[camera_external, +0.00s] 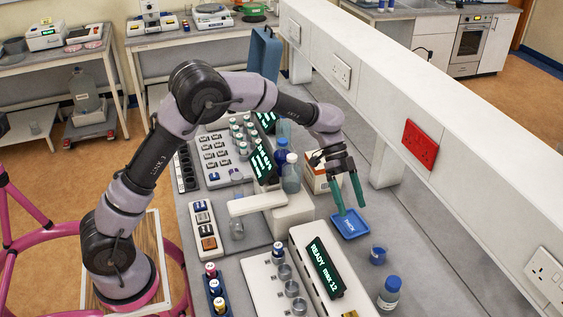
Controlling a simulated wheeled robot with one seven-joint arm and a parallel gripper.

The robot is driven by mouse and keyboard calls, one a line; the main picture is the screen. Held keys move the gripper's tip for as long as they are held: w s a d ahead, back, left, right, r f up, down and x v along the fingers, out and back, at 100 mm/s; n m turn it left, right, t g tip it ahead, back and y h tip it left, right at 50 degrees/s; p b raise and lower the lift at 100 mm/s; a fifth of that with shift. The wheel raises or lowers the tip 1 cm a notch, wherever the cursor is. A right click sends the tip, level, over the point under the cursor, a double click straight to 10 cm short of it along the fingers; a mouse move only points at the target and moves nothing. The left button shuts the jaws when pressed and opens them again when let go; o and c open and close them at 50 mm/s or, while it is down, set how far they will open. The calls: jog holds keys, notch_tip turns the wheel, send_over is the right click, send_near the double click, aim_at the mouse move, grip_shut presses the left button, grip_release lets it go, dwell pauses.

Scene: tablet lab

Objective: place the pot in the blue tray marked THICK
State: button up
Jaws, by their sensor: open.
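The small blue tray (346,229) lies on the grey bench with pale lettering that seems to read THICK. My gripper (351,210) hangs over the tray, its two green fingers pointing down, apart and with nothing visible between them. I cannot tell the exact height of the fingertips above the tray. A small blue pot (378,255) stands on the bench, just outside the tray's near right corner and apart from my gripper. It looks upright. No pot shows in the visible part of the tray.
A blue-capped bottle (388,294) stands near the pot. A machine with a READY display (325,268) is left of them. Bottles (291,175) and a small carton (316,178) stand behind the tray. A white raised ledge (440,135) runs along the right.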

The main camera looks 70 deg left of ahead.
jog(key=s+a+r+n+t+y, duration=0.1)
jog(key=s+r+n+y, duration=0.1)
jog(key=s+r, duration=0.3)
jog(key=s+a+r+n+t+y, duration=0.1)
jog(key=s+r, duration=0.4)
jog(key=s, duration=0.8)
jog(key=s+a+r+n+y, duration=0.2)
jog(key=s+r+y, duration=0.3)
jog(key=s, duration=0.5)
jog(key=shift+a+r+n+t, duration=0.2)
jog(key=shift+n+t, duration=0.2)
jog(key=shift+o, duration=0.4)
jog(key=s+a+n+t+y, duration=0.2)
jog(key=s+a+t+y, duration=0.1)
jog(key=s, duration=0.7)
jog(key=shift+s+a, duration=0.2)
jog(key=shift+a, duration=0.15)
